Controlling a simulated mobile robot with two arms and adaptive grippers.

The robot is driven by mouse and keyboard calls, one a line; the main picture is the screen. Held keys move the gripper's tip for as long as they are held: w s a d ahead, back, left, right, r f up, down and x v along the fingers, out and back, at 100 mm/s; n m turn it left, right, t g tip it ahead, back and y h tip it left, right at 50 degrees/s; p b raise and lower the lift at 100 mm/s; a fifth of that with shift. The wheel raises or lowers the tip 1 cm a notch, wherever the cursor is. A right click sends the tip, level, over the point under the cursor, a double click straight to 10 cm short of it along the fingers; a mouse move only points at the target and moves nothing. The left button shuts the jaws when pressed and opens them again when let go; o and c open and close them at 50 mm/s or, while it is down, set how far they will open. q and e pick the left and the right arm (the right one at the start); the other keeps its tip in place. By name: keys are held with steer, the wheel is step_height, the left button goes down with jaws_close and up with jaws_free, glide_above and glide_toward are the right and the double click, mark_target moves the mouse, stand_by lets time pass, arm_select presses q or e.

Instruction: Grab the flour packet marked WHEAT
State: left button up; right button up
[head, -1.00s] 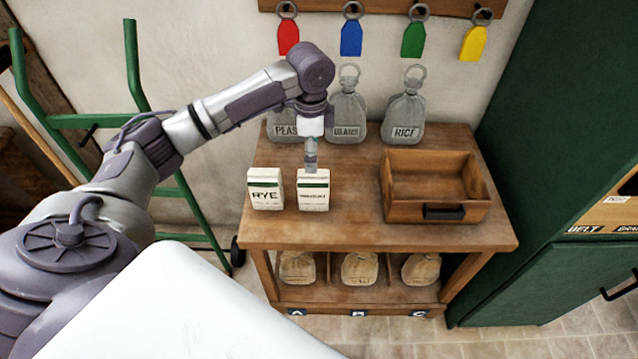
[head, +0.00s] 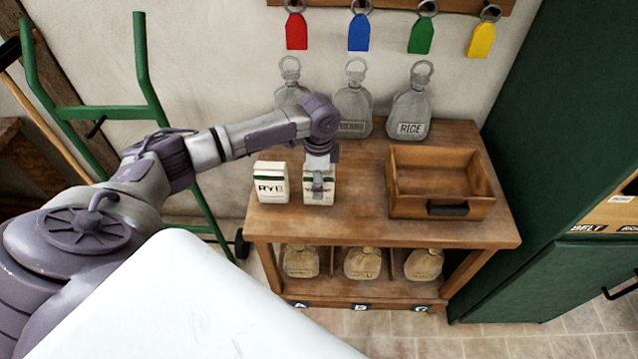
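Two white packets with dark green bands stand on the wooden bench top (head: 362,225). The left packet (head: 271,187) reads RYE. The second packet (head: 326,197) is just right of it, partly hidden by my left gripper; its label is covered and cannot be read. No label that I can read says WHEAT. My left gripper (head: 318,193) points down at the second packet, overlapping its front and top in the head view. I cannot tell whether it touches the packet or how its fingers stand. My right gripper is not in view.
An open, empty wooden drawer box (head: 442,210) sits on the bench's right side. Grey bottles, one marked RICE (head: 410,112), stand along the back. Coloured tags hang above. A green cabinet (head: 545,170) is at right.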

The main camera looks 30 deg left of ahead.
arm_select(q)
steer(key=c, duration=1.6)
steer(key=shift+r, duration=0.2)
